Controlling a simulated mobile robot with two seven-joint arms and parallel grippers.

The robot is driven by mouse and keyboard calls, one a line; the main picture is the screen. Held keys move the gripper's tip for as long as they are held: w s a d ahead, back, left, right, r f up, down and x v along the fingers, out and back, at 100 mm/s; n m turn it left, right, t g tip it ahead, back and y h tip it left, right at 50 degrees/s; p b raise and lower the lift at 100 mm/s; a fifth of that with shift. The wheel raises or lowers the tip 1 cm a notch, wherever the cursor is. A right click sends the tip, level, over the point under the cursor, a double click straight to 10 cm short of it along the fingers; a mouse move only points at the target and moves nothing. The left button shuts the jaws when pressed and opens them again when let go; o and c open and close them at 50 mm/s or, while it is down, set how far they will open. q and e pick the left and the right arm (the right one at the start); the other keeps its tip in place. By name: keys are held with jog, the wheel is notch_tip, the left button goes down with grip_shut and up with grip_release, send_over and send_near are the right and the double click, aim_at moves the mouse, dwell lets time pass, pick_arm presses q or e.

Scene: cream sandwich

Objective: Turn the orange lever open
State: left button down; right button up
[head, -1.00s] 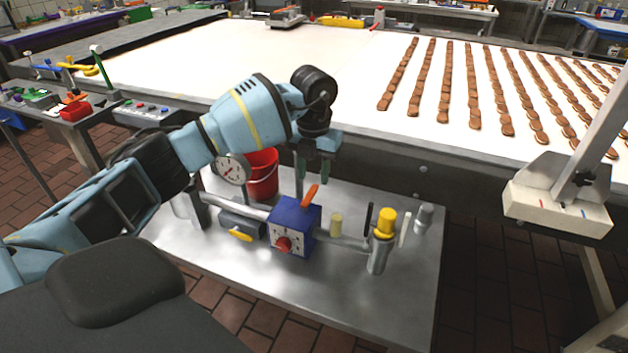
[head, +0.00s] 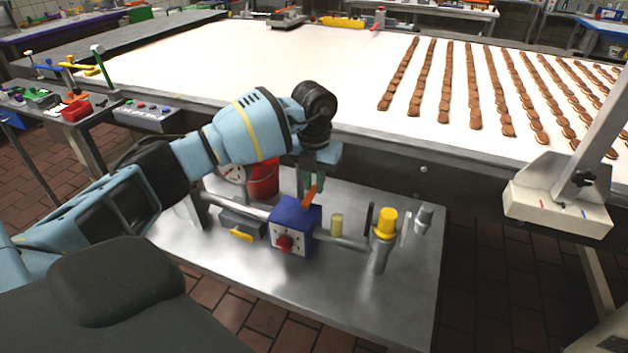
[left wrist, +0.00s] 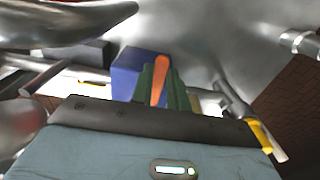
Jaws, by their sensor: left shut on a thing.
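The orange lever (head: 308,196) stands tilted on top of a blue box (head: 293,223) with a red knob on its front. My left gripper (head: 314,184) is lowered onto the lever from above, and its green fingers are shut on it. In the left wrist view the lever (left wrist: 160,80) lies between the two green fingers (left wrist: 159,88), with the blue box (left wrist: 125,72) behind. The fingers hide part of the lever. My right gripper is not in view.
A pipe with a yellow lever (head: 241,235) runs left of the box. A yellow-capped post (head: 385,221) stands to the right. A red bucket (head: 263,178) and a gauge, partly hidden by my arm, are behind. A conveyor (head: 240,65) carries rows of brown cookies (head: 445,85).

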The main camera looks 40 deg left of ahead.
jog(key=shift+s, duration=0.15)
pick_arm(q)
jog(key=s+d+m+p, duration=0.2)
jog(key=d+m, duration=0.3)
jog(key=m, duration=1.1)
jog(key=shift+s+d, duration=0.35)
jog(key=shift+s, duration=0.1)
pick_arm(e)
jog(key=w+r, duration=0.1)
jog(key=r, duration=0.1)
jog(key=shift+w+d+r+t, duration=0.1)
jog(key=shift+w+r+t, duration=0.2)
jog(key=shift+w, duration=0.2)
pick_arm(q)
jog(key=c, duration=1.4)
grip_release()
jog(key=shift+o, duration=0.2)
